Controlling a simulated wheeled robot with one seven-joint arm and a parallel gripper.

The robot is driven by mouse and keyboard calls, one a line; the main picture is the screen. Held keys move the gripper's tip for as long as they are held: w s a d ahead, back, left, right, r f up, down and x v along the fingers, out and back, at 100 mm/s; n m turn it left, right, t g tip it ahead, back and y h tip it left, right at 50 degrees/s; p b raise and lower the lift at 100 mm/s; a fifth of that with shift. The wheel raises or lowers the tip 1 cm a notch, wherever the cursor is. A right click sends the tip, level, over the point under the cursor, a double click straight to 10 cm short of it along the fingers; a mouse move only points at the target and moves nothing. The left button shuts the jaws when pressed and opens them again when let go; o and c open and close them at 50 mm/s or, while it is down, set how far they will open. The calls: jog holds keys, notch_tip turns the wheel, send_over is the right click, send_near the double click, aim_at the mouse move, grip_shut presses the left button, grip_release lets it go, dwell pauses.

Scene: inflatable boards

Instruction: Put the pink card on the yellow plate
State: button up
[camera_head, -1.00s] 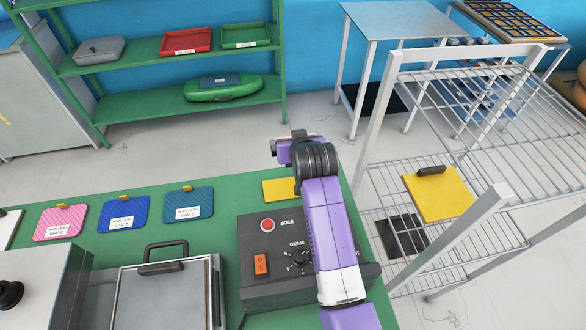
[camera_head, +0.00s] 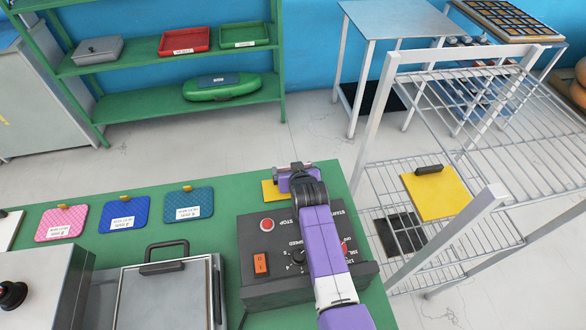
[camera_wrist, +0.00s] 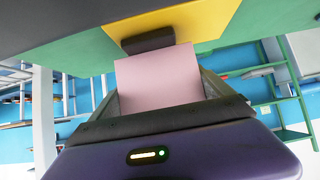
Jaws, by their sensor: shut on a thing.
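The pink card (camera_wrist: 160,78) is a plain pale pink sheet between my gripper's fingers in the wrist view. My gripper (camera_wrist: 160,92) is shut on it. The yellow plate (camera_wrist: 185,22), with a black handle, lies on the green table just beyond the card; the card's far edge overlaps or meets the handle in that view, and I cannot tell whether they touch. In the head view my gripper (camera_head: 294,170) is at the yellow plate (camera_head: 269,190) and hides most of it. The card is hardly visible there.
A black control box (camera_head: 275,265) stands under my arm. Pink (camera_head: 61,224), blue (camera_head: 125,213) and teal (camera_head: 188,203) boards lie to the left on the green table (camera_head: 225,225). Another yellow plate (camera_head: 440,197) with a black handle lies on the wire rack at right.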

jog(key=shift+f, duration=0.1)
jog(key=o, duration=1.3)
jog(key=shift+o, duration=0.2)
jog(key=shift+r, duration=0.25)
jog(key=v, duration=1.2)
jog(key=shift+a, duration=0.1)
